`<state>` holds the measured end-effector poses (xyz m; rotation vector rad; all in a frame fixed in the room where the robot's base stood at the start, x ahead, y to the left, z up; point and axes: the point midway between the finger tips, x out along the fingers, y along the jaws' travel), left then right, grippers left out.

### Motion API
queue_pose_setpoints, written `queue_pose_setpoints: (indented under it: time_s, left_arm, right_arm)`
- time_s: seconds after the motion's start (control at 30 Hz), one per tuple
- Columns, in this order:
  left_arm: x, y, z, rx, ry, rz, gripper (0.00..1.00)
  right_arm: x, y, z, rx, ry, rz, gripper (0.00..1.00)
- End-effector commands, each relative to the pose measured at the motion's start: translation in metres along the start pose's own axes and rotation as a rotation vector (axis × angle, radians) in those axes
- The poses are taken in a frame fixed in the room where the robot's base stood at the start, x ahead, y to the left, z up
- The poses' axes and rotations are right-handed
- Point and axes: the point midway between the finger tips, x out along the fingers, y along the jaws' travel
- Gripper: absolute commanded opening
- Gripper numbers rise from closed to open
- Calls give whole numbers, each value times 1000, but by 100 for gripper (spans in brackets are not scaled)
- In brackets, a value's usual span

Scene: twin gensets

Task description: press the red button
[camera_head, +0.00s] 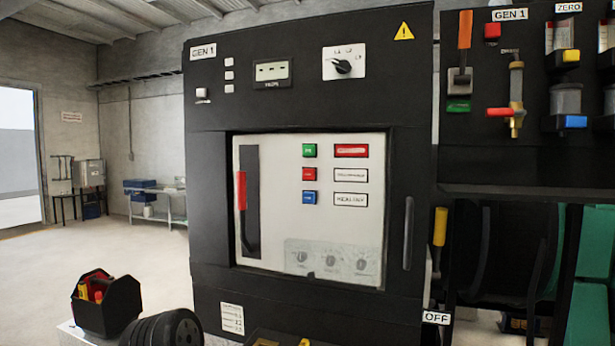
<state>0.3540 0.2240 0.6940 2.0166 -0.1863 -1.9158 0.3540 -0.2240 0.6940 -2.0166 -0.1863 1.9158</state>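Another small red block (492,31) sits on the right-hand GEN 1 panel. Nothing covers the red button. I see neither of my grippers in this view.
A red-handled lever (241,190) stands left of the buttons. A red label plate (351,150) is to their right. A vertical black handle (408,232) is at the cabinet's right edge. A black box with red and yellow items (108,310) stands at lower left. The panel front is clear.

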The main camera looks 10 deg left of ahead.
Motion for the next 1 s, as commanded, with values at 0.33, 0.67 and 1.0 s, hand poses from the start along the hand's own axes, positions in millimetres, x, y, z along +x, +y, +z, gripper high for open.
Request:
queue_pose_setpoints:
  time_s: [0.33, 0.67, 1.0]
  left_arm:
    - [0, 0, 0, 0, 0, 0, 16]
    - [0, 0, 0, 0, 0, 0, 0]
    - [0, 0, 0, 0, 0, 0, 0]
  right_arm:
    - [0, 0, 0, 0, 0, 0, 43]
    - [0, 0, 0, 0, 0, 0, 43]
    - [0, 0, 0, 0, 0, 0, 43]
